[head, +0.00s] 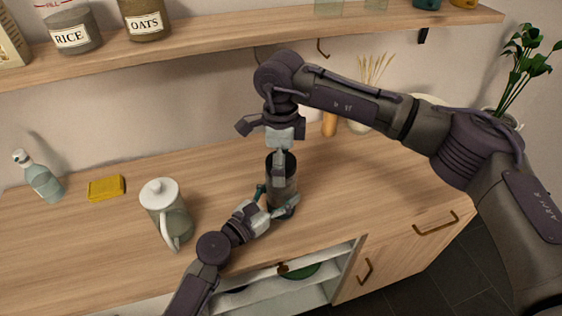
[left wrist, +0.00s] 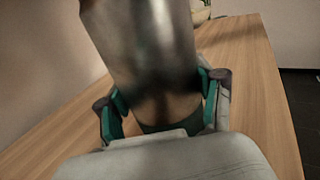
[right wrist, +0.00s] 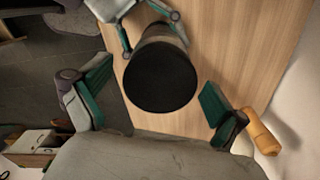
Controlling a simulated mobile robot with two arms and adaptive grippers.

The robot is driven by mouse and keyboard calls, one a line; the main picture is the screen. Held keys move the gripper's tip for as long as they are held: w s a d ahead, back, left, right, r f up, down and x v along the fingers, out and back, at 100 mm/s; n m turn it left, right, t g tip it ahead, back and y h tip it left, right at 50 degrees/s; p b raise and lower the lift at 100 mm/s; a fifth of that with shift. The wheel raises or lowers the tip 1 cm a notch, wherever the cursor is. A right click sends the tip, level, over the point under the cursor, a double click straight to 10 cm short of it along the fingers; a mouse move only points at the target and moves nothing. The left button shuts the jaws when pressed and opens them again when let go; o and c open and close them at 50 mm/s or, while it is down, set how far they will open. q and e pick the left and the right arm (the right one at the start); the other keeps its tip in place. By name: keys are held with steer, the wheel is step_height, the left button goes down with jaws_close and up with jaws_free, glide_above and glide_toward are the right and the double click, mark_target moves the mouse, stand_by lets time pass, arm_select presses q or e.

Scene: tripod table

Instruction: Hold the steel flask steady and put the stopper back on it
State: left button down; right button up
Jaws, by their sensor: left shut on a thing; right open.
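The steel flask (head: 287,184) stands upright on the wooden counter; its body also shows in the left wrist view (left wrist: 145,40). My left gripper (head: 270,204) is shut around its lower part. What looks like the black stopper (right wrist: 160,76) forms a round disc on top of the flask in the right wrist view. I cannot tell how firmly it is seated. My right gripper (head: 281,158) points down over the flask top, its fingers spread on either side of the disc and apart from it. One finger hides part of the flask in the head view.
A glass jug (head: 166,213) with a white lid, a yellow sponge (head: 106,188) and a spray bottle (head: 42,180) stand to the left. A shelf (head: 230,38) with jars runs above. An orange cylinder (head: 330,124) stands behind. An open drawer (head: 335,262) juts out in front.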

step_height(320, 180, up, 12)
stand_by(0.5)
arm_select(q)
steer(key=shift+c, duration=0.4)
jaws_free()
steer(key=v, duration=1.2)
